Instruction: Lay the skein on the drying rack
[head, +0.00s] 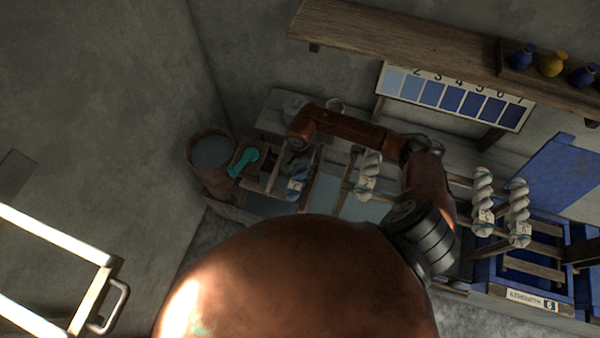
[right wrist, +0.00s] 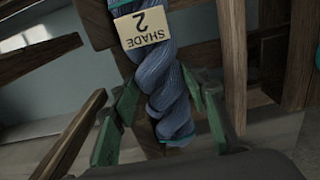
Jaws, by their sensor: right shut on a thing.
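A blue twisted skein (head: 296,186) with a pale tag is at the wooden bars left of centre in the head view. In the right wrist view the skein (right wrist: 172,88) shows teal ties and a tag reading "SHADE 2". My right gripper (right wrist: 163,97) has its green fingers on both sides of the skein's lower part and is shut on it. Wooden bars (right wrist: 190,58), apparently of a rack, lie close behind the skein. I cannot tell whether the skein touches them. My left gripper is in neither view.
A pale skein (head: 368,178) hangs near the centre, and two more (head: 483,200) hang at the right by a blue crate (head: 495,272). A bucket (head: 209,160) and a teal object (head: 243,162) stand left. A shelf (head: 420,40) and shade chart (head: 452,97) are on the wall behind.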

